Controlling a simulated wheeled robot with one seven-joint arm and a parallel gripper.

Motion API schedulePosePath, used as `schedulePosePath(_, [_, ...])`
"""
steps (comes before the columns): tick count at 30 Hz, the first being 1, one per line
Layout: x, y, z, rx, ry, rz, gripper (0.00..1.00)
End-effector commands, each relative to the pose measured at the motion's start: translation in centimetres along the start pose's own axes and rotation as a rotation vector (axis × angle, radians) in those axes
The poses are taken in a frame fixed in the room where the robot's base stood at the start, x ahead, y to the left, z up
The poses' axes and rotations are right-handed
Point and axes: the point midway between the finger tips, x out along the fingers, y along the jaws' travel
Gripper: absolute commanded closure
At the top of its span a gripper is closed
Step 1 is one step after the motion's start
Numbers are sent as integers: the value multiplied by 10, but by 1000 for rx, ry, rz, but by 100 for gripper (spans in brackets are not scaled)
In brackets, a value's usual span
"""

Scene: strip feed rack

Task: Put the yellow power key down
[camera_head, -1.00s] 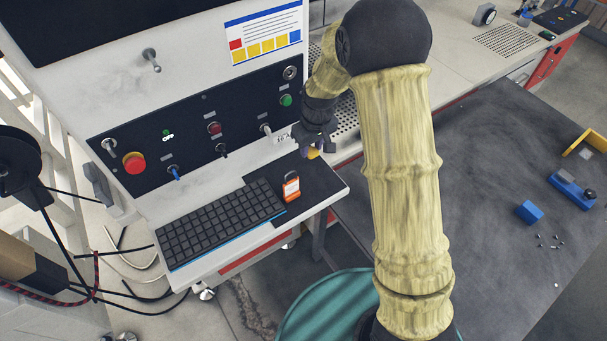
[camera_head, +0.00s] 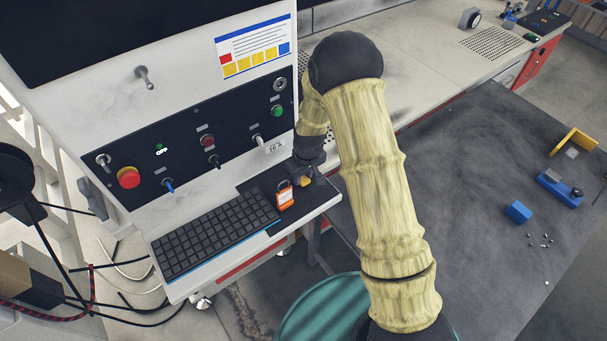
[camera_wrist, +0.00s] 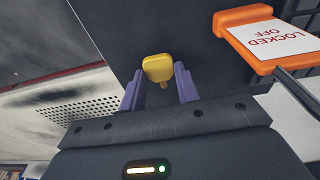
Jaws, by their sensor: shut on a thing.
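The yellow power key (camera_wrist: 158,67) is between the purple fingertips of my gripper (camera_wrist: 160,82) in the wrist view. My gripper is shut on it, with the yellow head showing beyond the fingers. In the head view the key (camera_head: 306,182) is a small yellow patch below my gripper (camera_head: 304,177), low over the dark pad (camera_head: 322,193) at the right end of the console shelf. I cannot tell whether the key touches the pad. The orange padlock tag (camera_head: 285,197) stands just left of the key; in the wrist view it (camera_wrist: 262,42) reads "LOCKED OFF".
A black keyboard (camera_head: 215,235) lies left of the tag. Above the shelf is a panel with switches and a red emergency button (camera_head: 129,177). The shelf's front edge is close to my gripper. A dark table (camera_head: 470,190) at right holds a blue block (camera_head: 518,212).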

Motion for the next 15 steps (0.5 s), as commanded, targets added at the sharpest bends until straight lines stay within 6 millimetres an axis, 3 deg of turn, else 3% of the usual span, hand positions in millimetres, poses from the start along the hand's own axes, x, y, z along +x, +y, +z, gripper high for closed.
schedulePosePath(15, [11,0,1,1,1,1,94])
